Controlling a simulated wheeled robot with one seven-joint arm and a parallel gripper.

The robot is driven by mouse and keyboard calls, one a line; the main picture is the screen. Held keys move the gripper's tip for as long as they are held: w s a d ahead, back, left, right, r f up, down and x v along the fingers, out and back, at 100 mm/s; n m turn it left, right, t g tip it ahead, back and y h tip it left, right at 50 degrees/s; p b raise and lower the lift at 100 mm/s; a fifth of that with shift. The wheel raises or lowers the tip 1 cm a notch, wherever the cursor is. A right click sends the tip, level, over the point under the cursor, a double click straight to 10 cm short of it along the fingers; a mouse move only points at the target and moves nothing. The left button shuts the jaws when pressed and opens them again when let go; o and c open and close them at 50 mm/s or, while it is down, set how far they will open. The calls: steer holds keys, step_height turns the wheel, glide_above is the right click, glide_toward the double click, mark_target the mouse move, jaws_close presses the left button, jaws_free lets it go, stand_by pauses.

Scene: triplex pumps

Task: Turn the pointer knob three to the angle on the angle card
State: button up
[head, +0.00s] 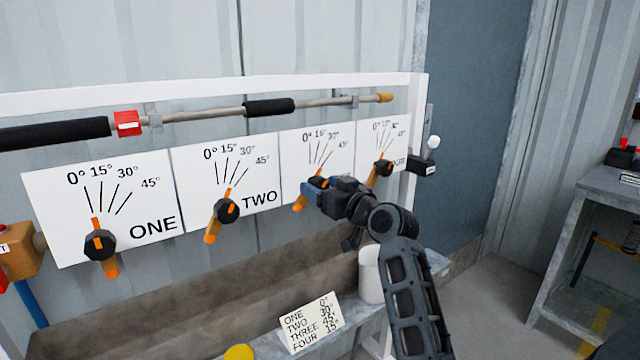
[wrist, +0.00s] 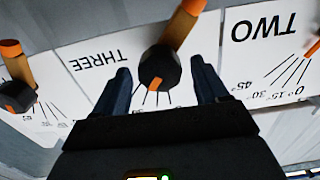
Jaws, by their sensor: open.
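Pointer knob three (wrist: 158,70) has a dark hub and an orange bar on the plate marked THREE (wrist: 98,62). In the head view its orange bar (head: 299,204) runs from lower left to upper right; my gripper hides the hub, so its exact angle is unclear. My gripper (head: 317,189) is at the knob. In the wrist view my open gripper (wrist: 162,82) has one finger on each side of the hub, with gaps showing. The angle card (head: 312,323) reads ONE 0°, TWO 30°, THREE 45°, FOUR 15°.
Knob one (head: 100,244) and knob two (head: 226,211) are to the left; knob four (head: 383,169) is close on the right. A pipe (head: 215,115) runs above the plates. A white cup (head: 370,274) stands below, beside my arm.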

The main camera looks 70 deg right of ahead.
steer(key=shift+w+d, duration=0.35)
steer(key=shift+w, duration=0.3)
steer(key=shift+c, duration=0.5)
